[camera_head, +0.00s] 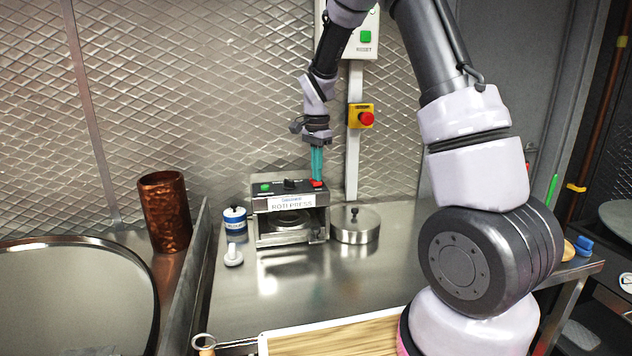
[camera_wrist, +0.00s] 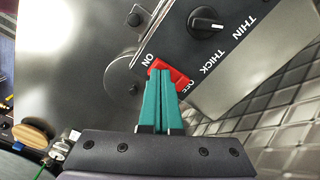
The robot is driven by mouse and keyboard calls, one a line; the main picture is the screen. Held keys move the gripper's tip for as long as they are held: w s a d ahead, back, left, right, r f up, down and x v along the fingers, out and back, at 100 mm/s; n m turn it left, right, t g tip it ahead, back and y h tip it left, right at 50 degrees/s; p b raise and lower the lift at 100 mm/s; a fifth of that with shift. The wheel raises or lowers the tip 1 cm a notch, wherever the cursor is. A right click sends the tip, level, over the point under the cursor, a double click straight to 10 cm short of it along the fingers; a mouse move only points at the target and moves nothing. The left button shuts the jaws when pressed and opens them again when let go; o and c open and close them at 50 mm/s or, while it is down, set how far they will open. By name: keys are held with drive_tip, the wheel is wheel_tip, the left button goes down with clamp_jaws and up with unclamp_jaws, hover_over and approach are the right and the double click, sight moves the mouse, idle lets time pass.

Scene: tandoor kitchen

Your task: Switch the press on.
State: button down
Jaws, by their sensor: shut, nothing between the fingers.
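The roti press (camera_head: 291,204) stands on the steel counter against the back wall, with a dark control panel on top. Its red rocker switch (camera_wrist: 172,71) lies between the ON and OFF labels in the wrist view; it also shows in the head view (camera_head: 318,184) at the panel's right end. My gripper (camera_head: 317,178) points down with its teal fingers shut and empty. In the wrist view the fingertips (camera_wrist: 161,74) overlap the switch and hide part of it. I cannot tell whether they touch it or which way the rocker is tipped.
A black knob (camera_head: 293,184) and green button (camera_head: 266,188) sit on the panel. A round lidded steel container (camera_head: 355,228) stands right of the press, a blue-and-white jar (camera_head: 235,220) left. A red emergency button (camera_head: 366,118) is on the wall post.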

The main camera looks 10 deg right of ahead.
drive_tip(key=shift+f, duration=0.3)
drive_tip(key=shift+r, duration=3.55)
